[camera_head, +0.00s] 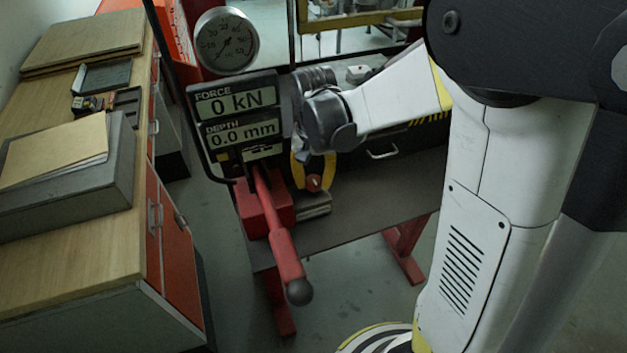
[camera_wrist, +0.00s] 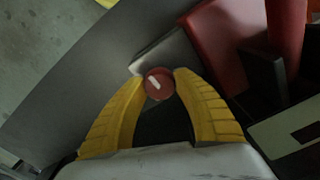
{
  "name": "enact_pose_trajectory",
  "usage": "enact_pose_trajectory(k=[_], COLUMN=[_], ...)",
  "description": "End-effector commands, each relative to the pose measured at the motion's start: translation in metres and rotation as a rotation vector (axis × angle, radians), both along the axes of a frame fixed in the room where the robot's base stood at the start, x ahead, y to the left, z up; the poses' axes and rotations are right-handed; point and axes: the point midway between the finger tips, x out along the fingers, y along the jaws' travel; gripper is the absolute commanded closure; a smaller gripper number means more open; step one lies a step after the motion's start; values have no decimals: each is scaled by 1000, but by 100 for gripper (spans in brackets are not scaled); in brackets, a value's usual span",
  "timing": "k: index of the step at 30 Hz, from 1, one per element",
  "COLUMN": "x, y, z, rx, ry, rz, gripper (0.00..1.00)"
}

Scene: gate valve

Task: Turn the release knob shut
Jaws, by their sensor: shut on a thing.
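The release knob (camera_wrist: 159,84) is a small round red-brown knob with a white pointer mark. In the wrist view it sits between the tips of my gripper (camera_wrist: 157,87), whose yellow fingers close on its two sides. The white mark slants from upper left to lower right. In the head view the knob (camera_head: 314,183) shows small at the tips of my gripper (camera_head: 313,181), just right of the red pump block. The shaft behind the knob is hidden.
A red lever (camera_head: 279,235) with a dark ball end juts toward the front from the red block (camera_head: 262,207). A display (camera_head: 237,115) reads 0 kN and 0.0 mm below a round gauge (camera_head: 227,41). A wooden workbench (camera_head: 70,270) stands left. Grey floor is clear below.

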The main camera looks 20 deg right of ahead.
Motion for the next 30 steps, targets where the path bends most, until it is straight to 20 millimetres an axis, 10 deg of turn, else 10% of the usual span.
enact_pose_trajectory(k=[21, 22, 24, 30], x=[0, 0, 0, 0], y=[0, 0, 0, 0], z=[0, 0, 0, 0], rx=[0, 0, 0, 0], ry=[-1, -1, -1, -1], rz=[-70, -70, -70, -69], gripper=[96, 56, 41, 41])
